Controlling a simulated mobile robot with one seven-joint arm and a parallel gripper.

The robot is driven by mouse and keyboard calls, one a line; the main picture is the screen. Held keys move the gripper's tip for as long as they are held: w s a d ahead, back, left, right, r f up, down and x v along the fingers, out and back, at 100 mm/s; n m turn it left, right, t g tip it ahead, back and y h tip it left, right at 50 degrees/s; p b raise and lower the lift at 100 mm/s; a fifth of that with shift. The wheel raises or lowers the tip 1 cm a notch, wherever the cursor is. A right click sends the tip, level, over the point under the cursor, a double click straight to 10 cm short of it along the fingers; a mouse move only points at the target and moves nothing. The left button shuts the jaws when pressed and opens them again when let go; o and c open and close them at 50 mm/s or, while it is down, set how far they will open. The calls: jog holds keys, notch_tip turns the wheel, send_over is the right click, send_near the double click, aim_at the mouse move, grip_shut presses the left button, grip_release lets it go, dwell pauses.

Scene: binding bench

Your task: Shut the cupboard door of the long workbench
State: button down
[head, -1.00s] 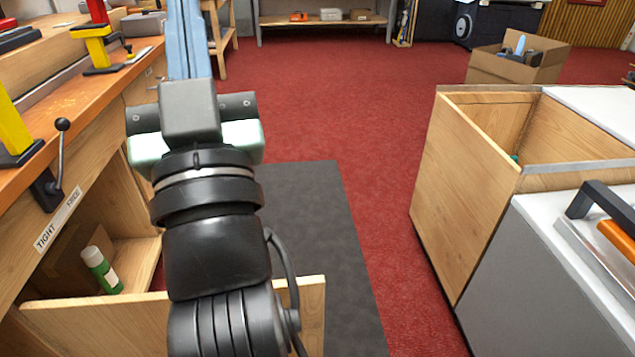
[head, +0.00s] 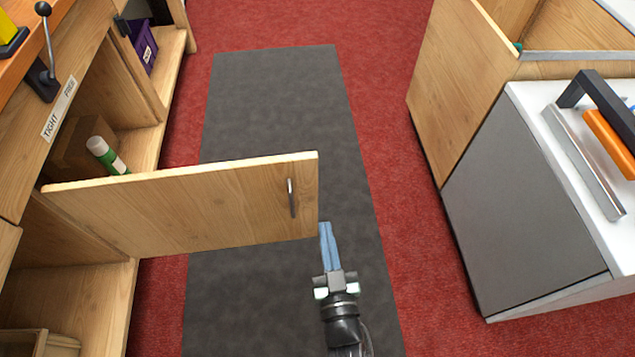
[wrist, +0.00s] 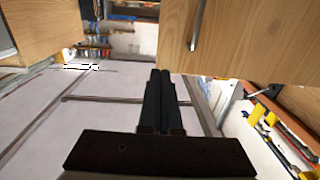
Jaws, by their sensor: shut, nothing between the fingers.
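The cupboard door (head: 200,205) of the long workbench (head: 30,150) stands wide open in the head view, jutting out to the right over the dark mat. Its metal bar handle (head: 291,198) is near the free edge. My gripper (head: 327,228) is shut and empty, just beyond the door's free lower corner, on the near side. I cannot tell whether it touches the door. In the wrist view the shut fingers (wrist: 161,75) point forward, with the door (wrist: 240,40) and its handle (wrist: 198,25) above and to the right.
A purple bin (head: 142,45) sits farther along the bench. The dark mat (head: 270,100) is clear beyond the door.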

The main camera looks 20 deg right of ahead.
jog(key=b, duration=0.3)
send_near(315, 173)
jog(key=x, duration=0.5)
jog(key=shift+w+d+f, duration=0.1)
jog(key=shift+x, duration=0.85)
